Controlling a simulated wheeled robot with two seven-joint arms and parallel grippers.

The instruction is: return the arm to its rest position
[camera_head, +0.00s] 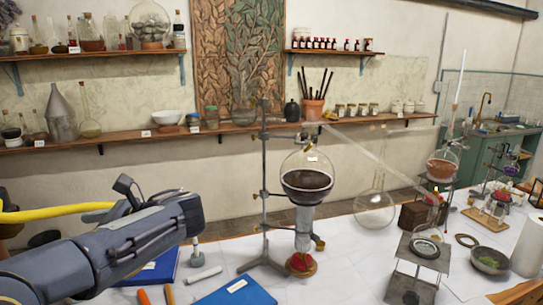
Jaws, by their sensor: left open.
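My left arm comes in from the left edge, and its gripper (186,213) is held above the table's left part. It is open and nothing shows in it; its fingertips are hard to make out. The gripper is left of the metal stand (264,205) and the round flask of dark liquid (307,178), apart from both. My right arm and gripper are not in view.
Below the gripper lie blue books (236,292) and a white roll (203,275) on the white table (338,262). Wall shelves (215,130) with bottles run behind.

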